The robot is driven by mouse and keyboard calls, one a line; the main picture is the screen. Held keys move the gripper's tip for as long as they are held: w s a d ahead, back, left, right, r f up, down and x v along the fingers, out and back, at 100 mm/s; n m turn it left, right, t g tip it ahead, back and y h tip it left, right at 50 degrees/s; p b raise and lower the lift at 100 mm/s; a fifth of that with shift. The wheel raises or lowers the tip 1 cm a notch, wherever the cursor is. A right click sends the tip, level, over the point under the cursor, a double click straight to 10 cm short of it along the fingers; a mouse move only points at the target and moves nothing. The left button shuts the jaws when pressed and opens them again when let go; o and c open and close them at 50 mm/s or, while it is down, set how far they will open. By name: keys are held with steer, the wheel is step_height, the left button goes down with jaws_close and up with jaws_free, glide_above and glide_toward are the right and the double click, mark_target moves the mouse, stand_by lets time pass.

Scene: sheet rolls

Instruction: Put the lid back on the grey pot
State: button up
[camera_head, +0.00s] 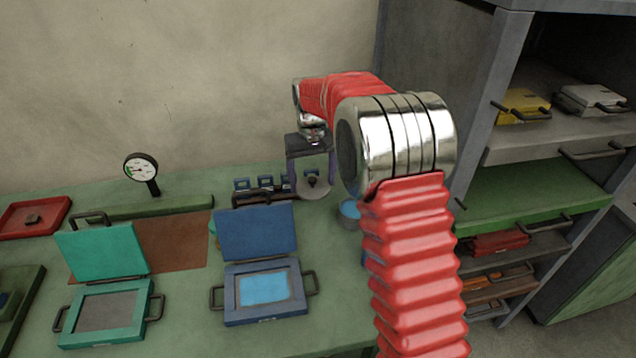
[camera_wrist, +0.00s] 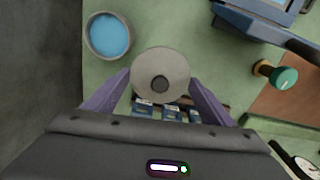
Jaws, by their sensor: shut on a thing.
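The lid (camera_head: 318,187) is a pale grey disc with a dark knob, held between the purple fingers of my gripper (camera_head: 311,170). In the wrist view the lid (camera_wrist: 160,58) shows face-on between the fingertips. In the head view its knob side faces the camera, so it looks steeply tilted. The grey pot (camera_head: 349,215) is open, with blue inside, and stands on the green table just right of and below the lid. My arm partly covers it in the head view. In the wrist view the pot (camera_wrist: 90,48) is up and left of the lid, apart from it.
A blue hinged press (camera_head: 266,292) and a teal one (camera_head: 103,310) stand open in front. A low rack with several small blue-labelled things (camera_head: 265,198) is behind the blue press. A gauge (camera_head: 141,167) stands at the back left. A grey shelf unit (camera_head: 480,110) is on the right.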

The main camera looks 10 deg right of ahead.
mark_target(325, 189)
steer(key=s+d+r+m, duration=0.2)
steer(key=d+r+m, duration=0.1)
steer(key=r, duration=0.9)
steer(key=shift+r+m, duration=0.3)
steer(key=shift+m, duration=0.5)
steer(key=shift+d, duration=0.1)
